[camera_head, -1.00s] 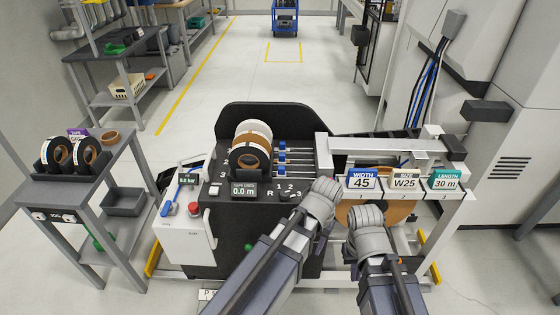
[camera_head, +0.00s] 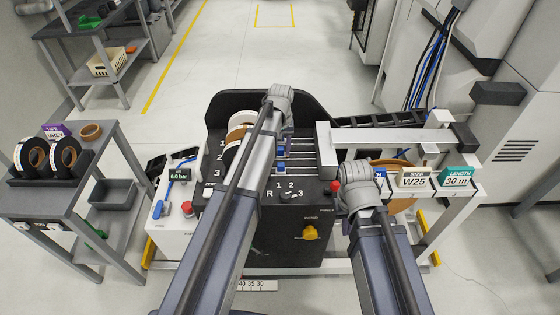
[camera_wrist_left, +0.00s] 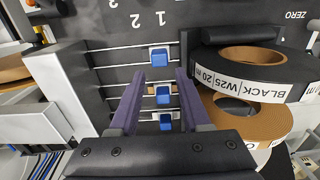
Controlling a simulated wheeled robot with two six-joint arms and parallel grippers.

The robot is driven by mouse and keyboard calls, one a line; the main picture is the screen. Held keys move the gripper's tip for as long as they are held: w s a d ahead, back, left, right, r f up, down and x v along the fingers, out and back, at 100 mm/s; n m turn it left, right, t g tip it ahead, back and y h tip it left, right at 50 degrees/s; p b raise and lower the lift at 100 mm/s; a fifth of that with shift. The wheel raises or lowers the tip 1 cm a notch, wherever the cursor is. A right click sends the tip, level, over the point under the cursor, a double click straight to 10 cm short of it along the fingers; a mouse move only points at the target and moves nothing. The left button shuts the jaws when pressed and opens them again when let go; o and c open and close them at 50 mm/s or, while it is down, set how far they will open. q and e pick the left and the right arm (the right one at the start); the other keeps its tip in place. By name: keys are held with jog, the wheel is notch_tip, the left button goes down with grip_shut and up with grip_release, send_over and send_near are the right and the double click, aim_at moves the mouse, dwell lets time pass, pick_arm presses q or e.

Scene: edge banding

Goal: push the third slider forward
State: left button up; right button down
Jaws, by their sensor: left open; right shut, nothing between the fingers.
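Blue sliders sit on parallel metal rails on the black machine panel; the nearest slider (camera_head: 281,169) lies in line with the row marked 3. In the left wrist view that slider (camera_wrist_left: 159,57) is uppermost, just beyond my fingertips, with a middle slider (camera_wrist_left: 163,96) and a far slider (camera_wrist_left: 165,121) below it. My left gripper (camera_wrist_left: 160,74) is open and empty above the rails; the middle slider appears between its fingers. In the head view my left gripper (camera_head: 279,94) hides part of the far rails. My right gripper (camera_head: 355,174) is shut and empty by the front sign rail.
Tape rolls (camera_wrist_left: 250,90) stand close beside the sliders. A white block (camera_wrist_left: 62,95) closes the rails' other end. The W25 sign (camera_head: 413,180) and green length sign (camera_head: 459,177) are right of my right gripper. A small table with black rolls (camera_head: 48,165) stands left.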

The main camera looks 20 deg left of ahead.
aim_at(281, 164)
pick_arm(q)
jog(key=shift+f+b, duration=3.85)
jog(key=shift+f, duration=0.05)
grip_shut()
